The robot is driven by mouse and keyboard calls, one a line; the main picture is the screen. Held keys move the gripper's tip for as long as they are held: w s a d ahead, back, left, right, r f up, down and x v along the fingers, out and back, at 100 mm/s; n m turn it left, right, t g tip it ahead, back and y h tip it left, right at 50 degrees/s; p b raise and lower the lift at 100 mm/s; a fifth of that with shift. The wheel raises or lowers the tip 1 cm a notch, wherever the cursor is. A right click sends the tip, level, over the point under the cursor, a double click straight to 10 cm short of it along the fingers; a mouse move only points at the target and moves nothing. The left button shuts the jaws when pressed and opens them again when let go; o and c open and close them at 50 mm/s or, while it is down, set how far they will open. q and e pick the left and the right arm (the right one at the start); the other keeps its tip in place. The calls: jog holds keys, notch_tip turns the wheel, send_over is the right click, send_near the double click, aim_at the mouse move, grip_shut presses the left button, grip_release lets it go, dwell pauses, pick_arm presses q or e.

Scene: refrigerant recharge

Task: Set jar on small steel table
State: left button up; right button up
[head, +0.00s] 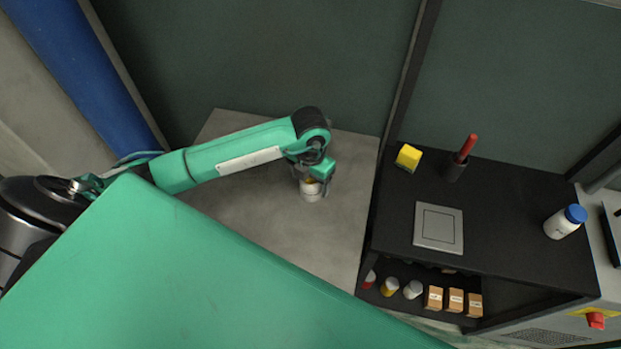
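A small white jar (311,195) with a yellowish patch near its top is between the fingers of my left gripper (314,188). The gripper points down and appears shut on the jar, partly covering it. The jar is upright, over the grey tabletop (270,215), which I take to be the small steel table. I cannot tell whether the jar's base touches the top. My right gripper is not in view.
To the right stands a black bench (500,220) with a yellow block (408,158), a red-handled tool in a dark holder (455,169), a grey square plate (438,229) and a blue-capped bottle (565,221). Its lower shelf holds small jars and boxes (455,300). The grey top is otherwise clear.

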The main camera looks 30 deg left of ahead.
pick_arm(q)
jog(key=shift+r, duration=0.1)
jog(key=shift+r, duration=0.45)
notch_tip(320, 180, up, 11)
jog(key=b, duration=0.2)
jog(key=shift+r+b, duration=0.15)
jog(key=shift+b, duration=0.25)
